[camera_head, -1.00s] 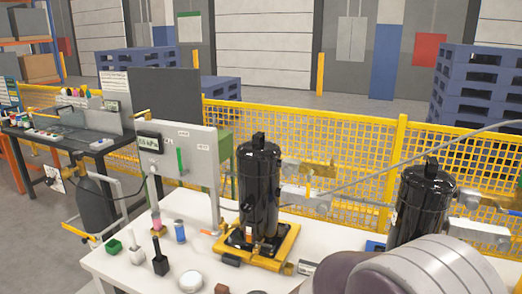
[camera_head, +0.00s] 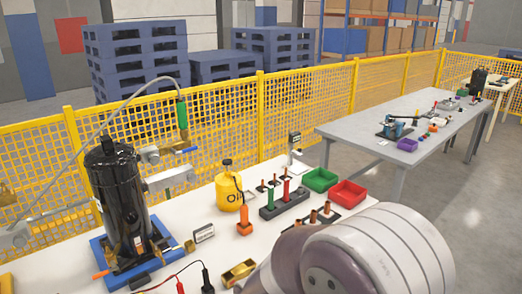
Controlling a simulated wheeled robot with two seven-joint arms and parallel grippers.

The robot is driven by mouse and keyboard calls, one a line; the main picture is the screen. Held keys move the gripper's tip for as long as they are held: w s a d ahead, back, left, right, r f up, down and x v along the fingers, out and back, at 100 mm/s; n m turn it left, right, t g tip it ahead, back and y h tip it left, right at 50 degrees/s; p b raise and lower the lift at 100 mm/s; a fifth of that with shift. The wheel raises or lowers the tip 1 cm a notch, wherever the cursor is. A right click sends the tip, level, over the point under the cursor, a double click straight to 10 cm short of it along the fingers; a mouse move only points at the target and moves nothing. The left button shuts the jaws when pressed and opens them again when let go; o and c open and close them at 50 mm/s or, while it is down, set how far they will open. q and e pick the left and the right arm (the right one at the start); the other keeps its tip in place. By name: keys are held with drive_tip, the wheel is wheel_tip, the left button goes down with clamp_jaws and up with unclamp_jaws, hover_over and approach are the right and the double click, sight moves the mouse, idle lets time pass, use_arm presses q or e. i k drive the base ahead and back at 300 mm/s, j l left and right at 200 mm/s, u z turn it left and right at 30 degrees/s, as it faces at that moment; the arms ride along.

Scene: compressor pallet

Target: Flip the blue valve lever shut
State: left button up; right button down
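A small blue lever (camera_head: 189,149) shows to the right of a brass valve (camera_head: 150,155), beside the tall black compressor (camera_head: 118,190). The lever appears roughly level; I cannot tell from this distance whether the valve is open or shut. A grey hose (camera_head: 140,92) arches over from the left to a green fitting (camera_head: 182,114) just above the valve. The compressor stands on a blue base (camera_head: 115,279) on the white table. Neither gripper shows. A large grey rounded link of my own arm fills the lower right and hides part of the table.
A yellow oil can (camera_head: 228,190), an orange-topped bottle (camera_head: 244,222), a green bin (camera_head: 320,179) and a red bin (camera_head: 348,193) stand on the white table (camera_head: 195,222). A yellow mesh fence (camera_head: 232,115) runs behind. A grey table (camera_head: 400,150) stands farther right.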

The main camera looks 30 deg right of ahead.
sight(176, 152)
drive_tip(key=z, duration=0.5)
drive_tip(key=i+l, duration=0.45)
drive_tip(key=i+l+z, duration=0.15)
drive_tip(key=i+l, duration=0.25)
drive_tip(key=i, duration=0.25)
drive_tip(key=i+l, duration=0.4)
drive_tip(key=i, duration=0.2)
drive_tip(key=z, duration=0.05)
